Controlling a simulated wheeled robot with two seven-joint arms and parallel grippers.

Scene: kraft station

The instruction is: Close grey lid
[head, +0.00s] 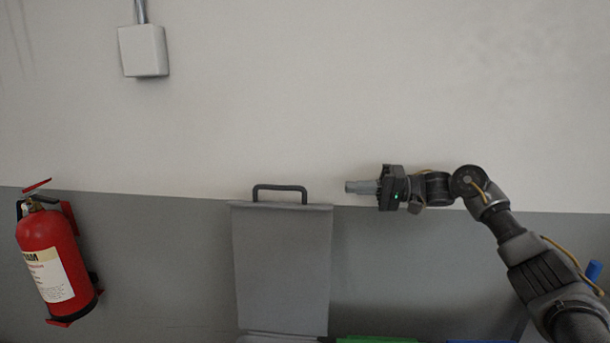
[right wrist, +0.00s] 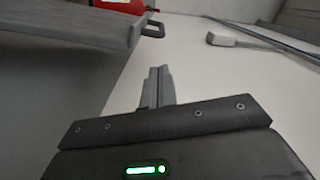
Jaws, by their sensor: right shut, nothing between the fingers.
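The grey lid (head: 283,268) stands upright, open, in front of the wall in the head view. A dark handle (head: 279,188) sits on its top edge. My right gripper (head: 348,187) is shut and empty, to the right of the handle and at about its height, apart from it. In the right wrist view the shut fingers (right wrist: 158,86) show in the middle. The lid (right wrist: 85,25) is at the upper left there, with its handle (right wrist: 153,28) beyond the fingertips. My left gripper is not in view.
A red fire extinguisher (head: 57,262) hangs on the wall at the left. A white wall box (head: 143,50) is at the upper left. Green (head: 377,340) and blue (head: 480,341) edges show at the bottom, right of the lid. The wall above the lid is clear.

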